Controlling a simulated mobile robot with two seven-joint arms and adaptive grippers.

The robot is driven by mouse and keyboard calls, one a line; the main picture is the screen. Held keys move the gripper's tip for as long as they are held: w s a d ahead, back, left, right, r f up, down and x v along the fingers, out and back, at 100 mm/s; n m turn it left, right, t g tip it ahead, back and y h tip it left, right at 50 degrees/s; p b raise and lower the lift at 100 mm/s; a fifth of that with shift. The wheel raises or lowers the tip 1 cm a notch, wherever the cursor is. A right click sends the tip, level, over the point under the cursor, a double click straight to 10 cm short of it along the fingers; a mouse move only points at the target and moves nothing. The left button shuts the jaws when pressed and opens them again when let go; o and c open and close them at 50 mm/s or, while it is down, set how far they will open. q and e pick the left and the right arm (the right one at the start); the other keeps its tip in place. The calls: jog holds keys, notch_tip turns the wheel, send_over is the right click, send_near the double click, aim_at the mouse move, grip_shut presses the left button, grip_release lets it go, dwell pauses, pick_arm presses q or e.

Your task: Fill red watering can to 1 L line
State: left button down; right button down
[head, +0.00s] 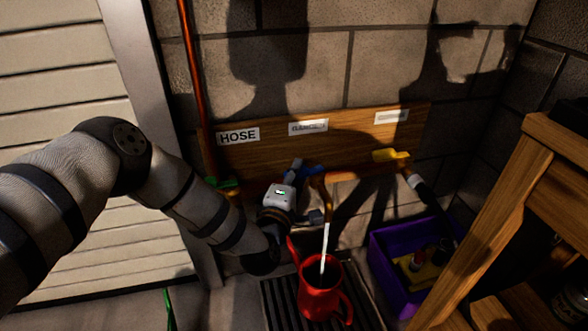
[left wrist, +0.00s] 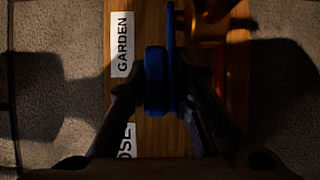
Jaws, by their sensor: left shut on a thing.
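The red watering can (head: 316,300) stands upright on the floor grate in the head view, under the middle tap's copper spout (head: 318,188). A white stream of water (head: 325,242) runs from the spout into its open top. The water level and the 1 L line cannot be made out. My left gripper (head: 303,178) is at the middle tap, shut on its blue handle (head: 314,170). In the left wrist view the blue handle (left wrist: 154,80) sits between the two dark fingers. My right gripper is not in view.
The wooden board carries a HOSE label (head: 238,136), a GARDEN label (head: 308,126) and an unreadable third label (head: 391,117). Green (head: 228,184) and yellow (head: 391,155) tap handles flank the blue one. A purple crate (head: 384,265) and wooden bench (head: 538,135) stand right.

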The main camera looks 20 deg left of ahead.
pick_arm(q)
jog(key=shift+w+r, duration=0.15)
jog(key=shift+r, duration=0.3)
jog(key=c, duration=1.5)
grip_release()
jog(key=shift+c, duration=0.2)
jog(key=shift+f, duration=0.15)
jog(key=shift+s, duration=0.25)
jog(key=s, duration=1.1)
jog(key=shift+s+d, duration=0.35)
jog(key=shift+d, duration=0.05)
